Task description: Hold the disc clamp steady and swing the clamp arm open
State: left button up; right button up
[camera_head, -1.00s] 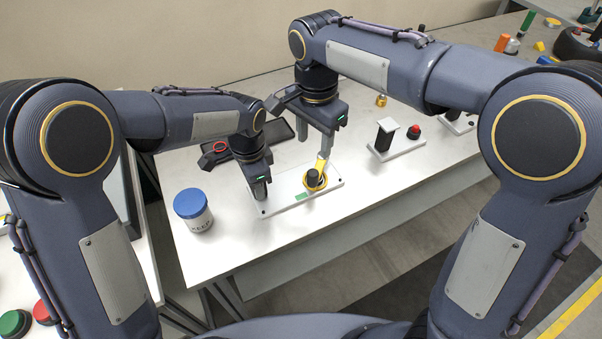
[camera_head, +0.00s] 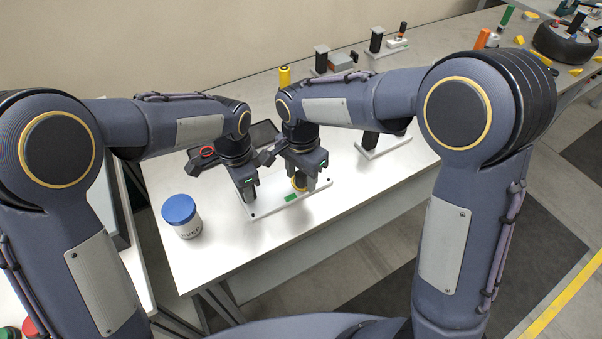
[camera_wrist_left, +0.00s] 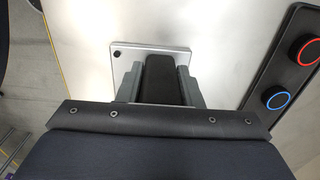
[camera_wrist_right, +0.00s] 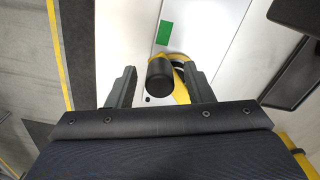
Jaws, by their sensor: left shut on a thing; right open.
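The disc clamp's pale base plate (camera_head: 262,211) lies on the white table; its corner shows in the left wrist view (camera_wrist_left: 126,82). My left gripper (camera_head: 249,194) is shut on a black upright block (camera_wrist_left: 162,80) at the plate's left end. My right gripper (camera_head: 304,187) is open, low over the clamp's right part. In the right wrist view a black round knob (camera_wrist_right: 157,84) sits between its spread fingers, with gaps both sides. A yellow part (camera_wrist_right: 181,92) curves beside the knob. A green patch (camera_wrist_right: 164,32) marks the plate. The head view mostly hides knob and yellow part behind my right gripper.
A blue-lidded jar (camera_head: 184,218) stands left of the clamp near the table's front edge. A dark tray (camera_head: 262,133) with red and blue rings lies behind. A yellow cylinder (camera_head: 284,76) and another black-post fixture (camera_head: 371,143) stand further back and right.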

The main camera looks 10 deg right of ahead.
grip_shut()
jog(key=shift+d, duration=0.1)
